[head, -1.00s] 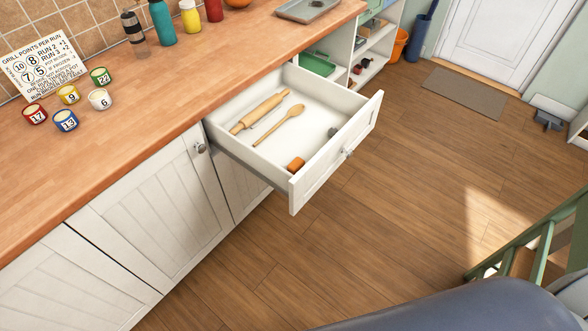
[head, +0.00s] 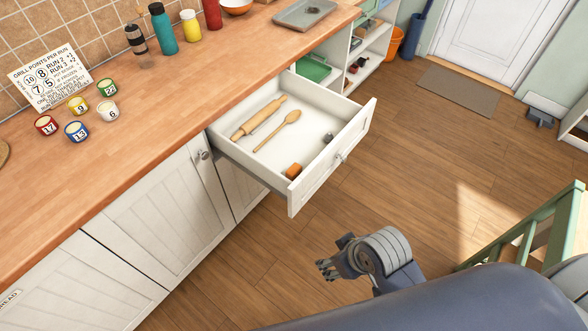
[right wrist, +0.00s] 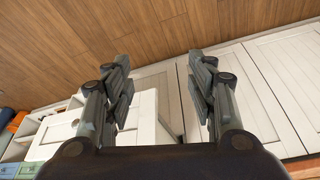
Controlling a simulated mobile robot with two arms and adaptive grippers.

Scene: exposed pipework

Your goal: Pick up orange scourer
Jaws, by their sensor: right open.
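The orange scourer (head: 293,171) lies in the front corner of the open white drawer (head: 322,178), near the drawer front. My right gripper (head: 325,268) is in the head view, in front of the drawer and to the lower right of it, apart from the scourer. In the right wrist view its two fingers (right wrist: 160,98) are spread wide with nothing between them. The drawer's white front shows beyond the left finger there, but the scourer is not visible in that view. My left gripper is not in view.
The drawer also holds a rolling pin (head: 258,117), a wooden spoon (head: 277,130) and a small dark item (head: 328,137). The wooden counter (head: 130,130) above carries numbered cups and bottles. The floor (head: 400,170) right of the drawer is clear. A green railing (head: 530,225) stands at the right.

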